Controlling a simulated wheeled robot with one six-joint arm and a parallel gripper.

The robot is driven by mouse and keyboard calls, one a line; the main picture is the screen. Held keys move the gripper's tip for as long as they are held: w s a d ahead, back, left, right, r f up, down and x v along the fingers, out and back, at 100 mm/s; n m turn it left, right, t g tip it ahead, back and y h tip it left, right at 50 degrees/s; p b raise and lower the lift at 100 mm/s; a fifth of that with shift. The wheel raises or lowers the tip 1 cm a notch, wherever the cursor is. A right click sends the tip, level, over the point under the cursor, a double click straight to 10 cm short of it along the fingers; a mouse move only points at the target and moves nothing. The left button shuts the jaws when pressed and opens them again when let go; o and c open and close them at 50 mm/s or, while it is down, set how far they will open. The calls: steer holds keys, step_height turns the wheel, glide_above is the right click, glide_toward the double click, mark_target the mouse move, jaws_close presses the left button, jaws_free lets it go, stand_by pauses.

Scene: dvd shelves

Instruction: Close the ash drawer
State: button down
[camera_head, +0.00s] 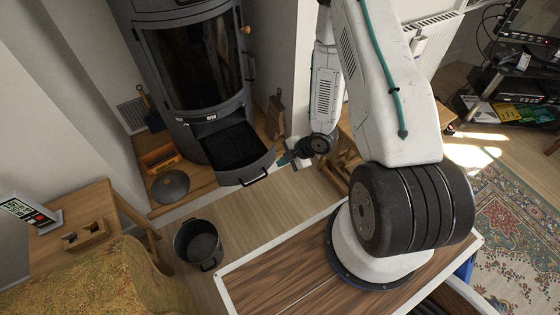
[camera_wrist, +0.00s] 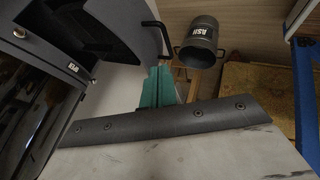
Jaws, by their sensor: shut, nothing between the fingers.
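The ash drawer (camera_head: 247,172) is a dark grey, curved-front tray pulled out from the bottom of the black stove (camera_head: 195,65). Its black bar handle (camera_head: 254,179) is on the front. My gripper (camera_head: 284,159) is just to the right of the drawer's front corner, with teal fingers shut and empty. In the wrist view the teal fingers (camera_wrist: 157,88) point toward the floor below the drawer handle (camera_wrist: 156,26), and the drawer (camera_wrist: 112,28) is at the upper left. I cannot tell whether the fingers touch the drawer.
A dark bucket (camera_head: 198,245) marked ASH stands on the floor in front of the stove; it also shows in the wrist view (camera_wrist: 197,42). A round lid (camera_head: 170,186) and a wooden box (camera_head: 160,158) lie left of the drawer. A wooden stool (camera_head: 345,160) stands right of my gripper.

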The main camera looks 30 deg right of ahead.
glide_toward(257, 167)
step_height(257, 167, down, 3)
steer(key=s+a, duration=0.1)
steer(key=s, duration=0.1)
steer(key=w, duration=0.2)
steer(key=w+a, duration=0.1)
steer(key=shift+f, duration=0.25)
steer(key=shift+w, duration=0.45)
